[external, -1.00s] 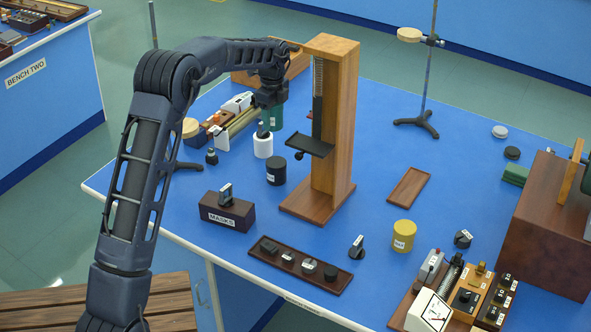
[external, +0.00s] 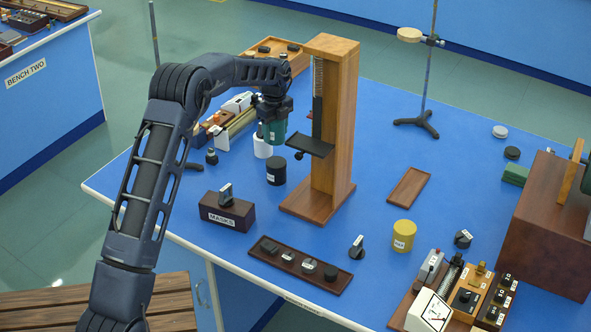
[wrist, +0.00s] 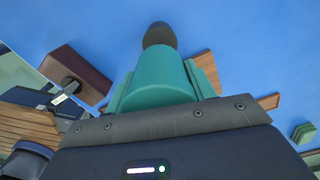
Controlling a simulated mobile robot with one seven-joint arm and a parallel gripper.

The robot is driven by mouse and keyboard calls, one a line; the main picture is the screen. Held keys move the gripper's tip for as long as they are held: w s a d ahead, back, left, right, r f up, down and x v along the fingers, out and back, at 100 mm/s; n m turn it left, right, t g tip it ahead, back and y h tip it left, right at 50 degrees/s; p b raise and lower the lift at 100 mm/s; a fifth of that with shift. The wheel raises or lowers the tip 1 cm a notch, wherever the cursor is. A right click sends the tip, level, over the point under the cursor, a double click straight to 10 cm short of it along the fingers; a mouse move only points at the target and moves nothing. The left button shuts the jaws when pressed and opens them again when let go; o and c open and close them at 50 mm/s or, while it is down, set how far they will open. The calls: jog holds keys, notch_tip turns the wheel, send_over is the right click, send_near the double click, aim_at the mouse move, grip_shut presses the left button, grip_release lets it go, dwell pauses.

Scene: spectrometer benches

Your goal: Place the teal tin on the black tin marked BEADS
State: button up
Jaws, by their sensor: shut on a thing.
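The teal tin (external: 274,132) is clasped in my gripper (external: 272,116), above the bench beside the tall wooden stand. In the wrist view the teal tin (wrist: 158,80) fills the middle, between the fingers. The black tin (external: 276,173) stands upright on the blue bench below and close to the held tin; its small label is too small to read. In the wrist view a dark round tin (wrist: 160,36) shows just beyond the teal tin's end. The two tins look apart in the external view.
A white tin (external: 262,147) stands just behind left of the black tin. The tall wooden stand (external: 338,120) with its black shelf (external: 310,145) is close on the right. The MASKS box (external: 227,213) is in front. A yellow tin (external: 403,238) stands farther right.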

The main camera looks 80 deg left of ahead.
jog(key=shift+f, duration=4.15)
jog(key=shift+f, duration=0.1)
jog(key=o, duration=1)
jog(key=shift+o, duration=0.2)
notch_tip(320, 180, up, 12)
jog(key=shift+r, duration=0.15)
